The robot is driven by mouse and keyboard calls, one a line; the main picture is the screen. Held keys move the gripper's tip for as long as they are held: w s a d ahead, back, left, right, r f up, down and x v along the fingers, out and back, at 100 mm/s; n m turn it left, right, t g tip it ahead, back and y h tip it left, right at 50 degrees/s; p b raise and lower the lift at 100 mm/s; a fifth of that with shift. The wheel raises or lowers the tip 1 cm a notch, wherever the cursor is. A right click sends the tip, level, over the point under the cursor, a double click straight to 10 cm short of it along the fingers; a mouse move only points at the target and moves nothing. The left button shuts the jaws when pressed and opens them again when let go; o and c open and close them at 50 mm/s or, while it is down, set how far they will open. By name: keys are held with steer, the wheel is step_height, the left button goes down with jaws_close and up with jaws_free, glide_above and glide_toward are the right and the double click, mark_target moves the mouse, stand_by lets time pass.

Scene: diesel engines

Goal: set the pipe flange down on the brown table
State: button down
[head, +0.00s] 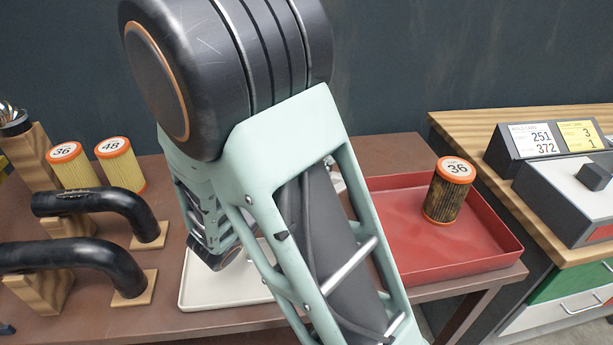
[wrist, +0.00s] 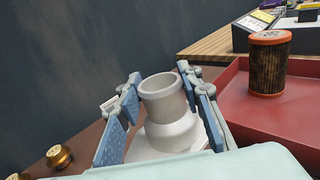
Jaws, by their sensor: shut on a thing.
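In the wrist view, the pale grey pipe flange (wrist: 165,112) stands between the two blue-padded fingers of my gripper (wrist: 159,78). The fingers are shut on it, one at each side. It has a round open neck at the top and a wider body below. Its base is partly hidden by my gripper, so I cannot tell whether it touches anything beneath. In the head view, my arm hides the gripper and most or all of the flange. The brown table (head: 385,148) runs behind and below my arm.
A white tray (head: 203,290) lies on the table, partly behind my arm. A red tray (head: 460,262) at right holds a dark orange-capped filter (head: 449,193). Black hoses (head: 98,203) and two yellow filters (head: 122,165) stand at left. Brass parts (wrist: 60,157) show in the wrist view.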

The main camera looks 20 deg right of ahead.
steer(key=w, duration=0.1)
steer(key=w+f, duration=0.1)
steer(key=w, duration=0.1)
steer(key=w+d+f, duration=0.1)
steer(key=shift+w+f, duration=0.1)
steer(key=shift+w, duration=0.1)
steer(key=shift+w+d+f+b, duration=0.25)
steer(key=shift+w+f, duration=0.5)
steer(key=shift+f, duration=0.65)
steer(key=shift+w+d+f+b, duration=0.1)
steer(key=shift+w+f+b, duration=0.2)
steer(key=shift+w+f, duration=0.8)
steer(key=shift+w+d+f+b, duration=0.25)
steer(key=shift+w+f, duration=0.1)
steer(key=shift+f, duration=1.4)
steer(key=shift+f, duration=0.15)
steer(key=c, duration=1.4)
jaws_free()
steer(key=shift+a, duration=0.1)
steer(key=shift+o, duration=0.2)
steer(key=v, duration=1.2)
